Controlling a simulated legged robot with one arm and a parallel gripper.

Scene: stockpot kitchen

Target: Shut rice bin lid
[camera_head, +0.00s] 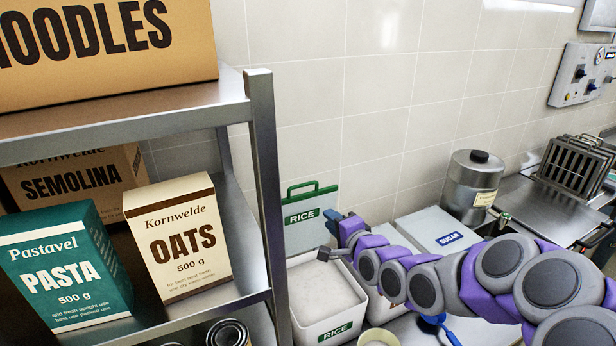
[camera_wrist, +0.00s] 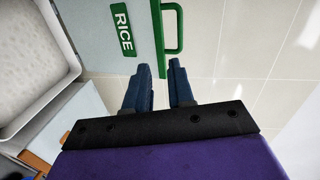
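The rice bin (camera_head: 318,296) is a white tub with a green RICE label, standing on the floor-side right of the shelf and full of white rice. Its lid (camera_head: 305,240) stands open and upright at the back against the wall, pale with a green edge, a RICE label and a green handle (camera_head: 312,188). My gripper (camera_head: 331,220) is at the lid's right edge. In the wrist view the gripper (camera_wrist: 160,72) has its two blue fingers apart, with the lid's green edge (camera_wrist: 158,40) between or just beyond the tips. Contact cannot be told.
A metal shelf with a post (camera_head: 266,190) stands at left, holding pasta (camera_head: 70,265), oats (camera_head: 180,240), semolina (camera_head: 75,180) and noodles boxes. A sugar bin (camera_head: 437,232) is right of the rice bin, partly behind my arm. A metal canister (camera_head: 471,185) stands farther right.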

